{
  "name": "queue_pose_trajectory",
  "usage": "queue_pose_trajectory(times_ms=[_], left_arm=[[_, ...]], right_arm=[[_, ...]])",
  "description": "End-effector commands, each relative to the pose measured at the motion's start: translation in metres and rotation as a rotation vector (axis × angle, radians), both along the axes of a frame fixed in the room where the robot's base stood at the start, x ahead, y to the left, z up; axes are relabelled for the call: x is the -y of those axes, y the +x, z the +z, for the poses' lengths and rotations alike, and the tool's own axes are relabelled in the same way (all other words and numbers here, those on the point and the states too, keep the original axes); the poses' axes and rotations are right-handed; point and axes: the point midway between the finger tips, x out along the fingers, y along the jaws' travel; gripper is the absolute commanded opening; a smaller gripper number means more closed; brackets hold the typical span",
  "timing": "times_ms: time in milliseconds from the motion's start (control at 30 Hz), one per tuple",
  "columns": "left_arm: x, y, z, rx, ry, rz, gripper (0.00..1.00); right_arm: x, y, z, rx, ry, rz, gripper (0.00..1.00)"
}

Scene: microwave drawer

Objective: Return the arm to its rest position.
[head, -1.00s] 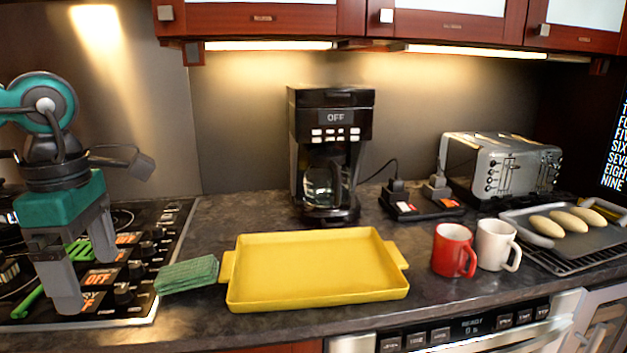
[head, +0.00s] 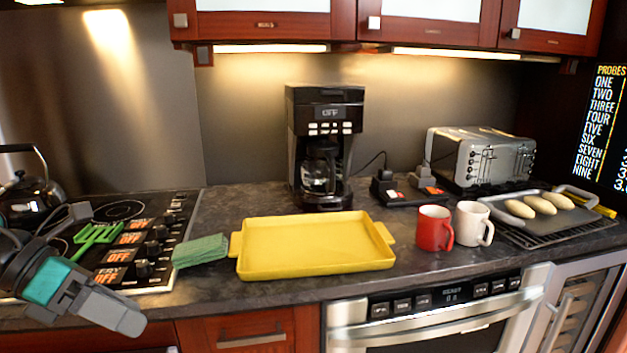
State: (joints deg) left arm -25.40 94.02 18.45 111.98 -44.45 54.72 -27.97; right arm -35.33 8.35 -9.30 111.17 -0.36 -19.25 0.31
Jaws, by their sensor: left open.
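My left gripper (head: 112,312) is at the lower left of the head view, low in front of the stove's front edge. It points down and to the right, and nothing shows between its fingers. It is apart from the green cloth (head: 201,250) and the yellow tray (head: 315,246). My right arm and gripper are not in view.
A stove (head: 150,240) with a green spatula (head: 98,236) and a kettle (head: 30,195) is at left. A coffee maker (head: 324,150), red mug (head: 433,229), white mug (head: 473,224) and toaster (head: 480,157) stand on the counter. The oven handle (head: 440,328) sticks out below.

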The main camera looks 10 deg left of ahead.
Motion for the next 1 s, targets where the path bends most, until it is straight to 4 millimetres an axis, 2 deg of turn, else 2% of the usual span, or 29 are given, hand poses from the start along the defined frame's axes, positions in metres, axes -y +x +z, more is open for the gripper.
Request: queue_pose_trajectory(times_ms=[100,267,433,567,667,800,900,1000], left_arm=[[0.001,0.007,-0.022,-0.071,-0.291,0.247,0.94],[-0.006,0.016,-0.055,-0.200,-0.642,0.585,0.94],[-0.015,0.016,-0.106,-0.390,-0.990,0.952,0.94],[-0.013,0.006,-0.155,-0.575,-1.231,1.233,0.94],[-0.003,-0.008,-0.196,-0.744,-1.398,1.445,0.94],[0.030,-0.035,-0.251,-1.017,-1.592,1.726,0.94],[0.061,-0.054,-0.281,-1.211,-1.684,1.888,0.94],[0.089,-0.068,-0.299,-1.367,-1.736,2.002,0.94]], right_arm=[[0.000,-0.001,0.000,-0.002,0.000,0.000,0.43],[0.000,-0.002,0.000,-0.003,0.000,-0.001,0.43],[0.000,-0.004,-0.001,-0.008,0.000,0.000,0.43],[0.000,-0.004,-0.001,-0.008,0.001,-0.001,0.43],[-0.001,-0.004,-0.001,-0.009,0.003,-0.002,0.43],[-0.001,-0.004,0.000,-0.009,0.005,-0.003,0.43],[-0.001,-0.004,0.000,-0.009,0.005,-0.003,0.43],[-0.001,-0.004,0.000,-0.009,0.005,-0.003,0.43]])
